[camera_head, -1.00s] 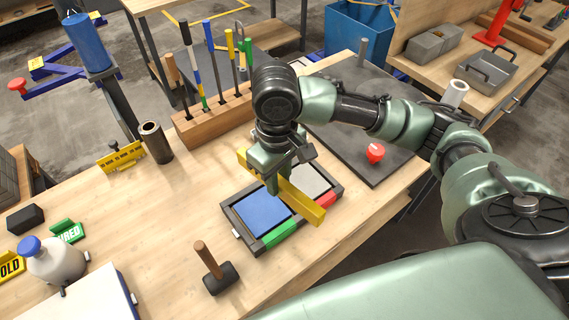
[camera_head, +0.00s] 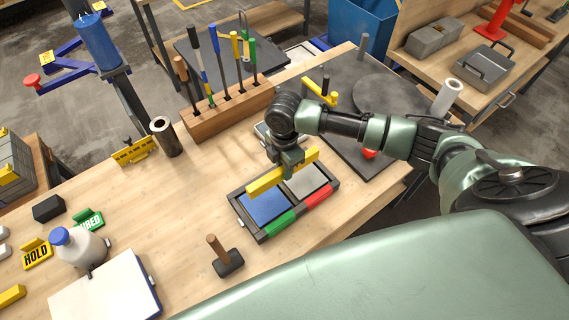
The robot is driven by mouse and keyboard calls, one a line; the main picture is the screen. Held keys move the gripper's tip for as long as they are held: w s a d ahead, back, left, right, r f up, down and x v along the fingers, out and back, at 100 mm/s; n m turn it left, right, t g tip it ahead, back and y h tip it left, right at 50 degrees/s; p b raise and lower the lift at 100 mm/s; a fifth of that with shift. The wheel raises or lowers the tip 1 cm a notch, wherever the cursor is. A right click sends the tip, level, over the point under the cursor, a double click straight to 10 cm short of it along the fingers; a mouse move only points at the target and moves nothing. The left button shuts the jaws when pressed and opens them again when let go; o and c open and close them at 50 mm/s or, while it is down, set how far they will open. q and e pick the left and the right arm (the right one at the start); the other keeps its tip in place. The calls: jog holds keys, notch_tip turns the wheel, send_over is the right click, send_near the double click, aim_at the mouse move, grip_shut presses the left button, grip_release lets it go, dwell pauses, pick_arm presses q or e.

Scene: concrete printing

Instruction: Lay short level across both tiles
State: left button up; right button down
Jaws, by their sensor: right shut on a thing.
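A dark tray (camera_head: 263,238) on the bench holds a blue tile (camera_head: 265,207) on the left and a pale grey tile (camera_head: 307,181) on the right. Green and red strips show along its front. My right gripper (camera_head: 287,167) is shut on the yellow short level (camera_head: 265,182) near its middle. The level runs lengthwise along the row of both tiles, over their back part. I cannot tell whether it touches them or hovers just above. The gripper hides part of the level. My left gripper is not in view.
A mallet (camera_head: 227,258) stands in front of the tray. A wooden tool rack (camera_head: 225,112) and a dark metal cylinder (camera_head: 165,137) are behind. A dark slab (camera_head: 372,106) with another yellow-handled tool (camera_head: 320,92) lies back right.

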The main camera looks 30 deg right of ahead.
aim_at(285, 189)
dwell(0.4)
jog(key=shift+r+p, duration=0.1)
jog(key=shift+p, duration=0.3)
jog(key=shift+f+b, duration=1.9)
jog(key=shift+f, duration=1.75)
jog(key=shift+f, duration=0.45)
jog(key=c, duration=1.2)
grip_release()
jog(key=shift+o, duration=0.2)
jog(key=shift+r+b, duration=1.05)
jog(key=shift+r, duration=2.85)
